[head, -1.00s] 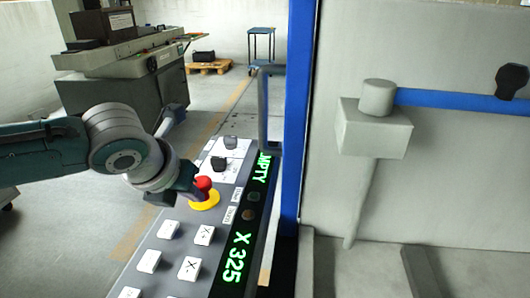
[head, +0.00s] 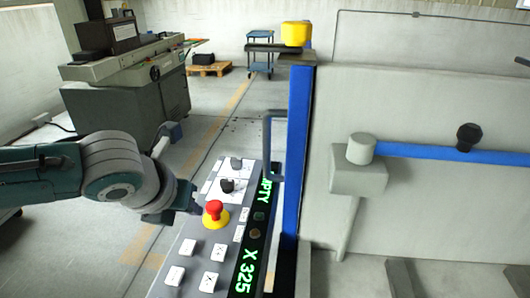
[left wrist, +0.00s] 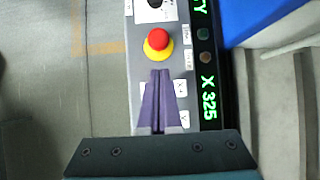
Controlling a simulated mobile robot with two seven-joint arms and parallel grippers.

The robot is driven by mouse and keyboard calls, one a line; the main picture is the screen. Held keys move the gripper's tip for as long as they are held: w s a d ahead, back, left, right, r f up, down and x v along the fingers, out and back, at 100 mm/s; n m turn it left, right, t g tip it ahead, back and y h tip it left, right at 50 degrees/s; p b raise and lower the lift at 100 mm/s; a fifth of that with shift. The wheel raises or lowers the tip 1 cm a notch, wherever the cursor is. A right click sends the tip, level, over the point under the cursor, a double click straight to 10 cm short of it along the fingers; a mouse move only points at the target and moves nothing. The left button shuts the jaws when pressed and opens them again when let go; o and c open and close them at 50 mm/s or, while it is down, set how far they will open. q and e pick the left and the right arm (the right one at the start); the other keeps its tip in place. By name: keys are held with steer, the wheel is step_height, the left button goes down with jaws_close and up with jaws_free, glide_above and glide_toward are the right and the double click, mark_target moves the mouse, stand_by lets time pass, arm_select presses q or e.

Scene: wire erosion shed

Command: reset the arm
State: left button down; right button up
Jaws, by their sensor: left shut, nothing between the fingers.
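My left arm comes in from the left in the head view. Its gripper (head: 196,203) is beside the control panel, at the left of the red emergency stop button (head: 214,209) on its yellow base. In the left wrist view the two purple fingers (left wrist: 158,75) are shut together with nothing between them, over the panel just below the red button (left wrist: 158,40) in the picture. Whether they touch the panel cannot be told. My right gripper is in neither view.
The control panel (head: 180,255) carries white keys, dark knobs (head: 227,185) and a green display (head: 247,270). A blue post with a grey handle (head: 268,150) stands right of it. A grey machine (head: 130,100) stands at the back left. The floor between is open.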

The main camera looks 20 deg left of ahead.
arm_select(q)
steer(key=shift+s+r+p, duration=0.35)
steer(key=shift+s+r, duration=0.05)
steer(key=shift+r, duration=0.05)
